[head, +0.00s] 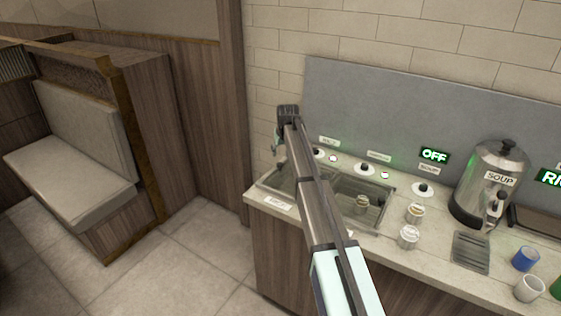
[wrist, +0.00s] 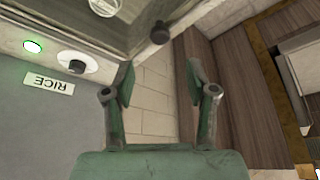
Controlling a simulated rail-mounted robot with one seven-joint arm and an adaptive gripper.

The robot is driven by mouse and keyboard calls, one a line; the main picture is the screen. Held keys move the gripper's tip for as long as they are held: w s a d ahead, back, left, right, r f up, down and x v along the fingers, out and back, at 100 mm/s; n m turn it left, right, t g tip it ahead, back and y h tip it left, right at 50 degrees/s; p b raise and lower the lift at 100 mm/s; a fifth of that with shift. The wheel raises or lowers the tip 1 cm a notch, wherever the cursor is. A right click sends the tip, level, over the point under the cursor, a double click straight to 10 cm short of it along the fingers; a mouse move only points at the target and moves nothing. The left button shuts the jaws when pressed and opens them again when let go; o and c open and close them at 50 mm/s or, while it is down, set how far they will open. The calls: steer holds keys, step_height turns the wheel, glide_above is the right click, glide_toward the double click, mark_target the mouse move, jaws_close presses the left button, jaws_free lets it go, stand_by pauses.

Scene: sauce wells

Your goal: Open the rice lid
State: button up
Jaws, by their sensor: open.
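My gripper (head: 280,148) hangs over the left end of the sunken wells in the head view. In the wrist view my gripper (wrist: 159,72) has its green fingers spread, with nothing between them. A round black knob (wrist: 160,32) lies just beyond the fingertips, apart from them. It sits at the corner of a dark, glassy panel (wrist: 85,25), which appears to be the rice lid over the left well. A RICE label (wrist: 49,83) appears upside down in the wrist view, beside a white disc with a black knob (wrist: 76,63). My arm hides part of the left well in the head view.
The right well (head: 345,210) holds a small cup. Small cups (head: 408,237) stand beside it. A silver SOUP urn (head: 490,185) stands farther right. A grey backsplash (head: 400,110) rises behind the counter. Open floor (head: 175,265) and a bench lie left.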

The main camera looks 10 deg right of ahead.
mark_target(280, 164)
steer(key=p+x, duration=0.2)
steer(key=x, duration=0.7)
steer(key=shift+f, duration=0.1)
steer(key=shift+d, duration=0.1)
jaws_close()
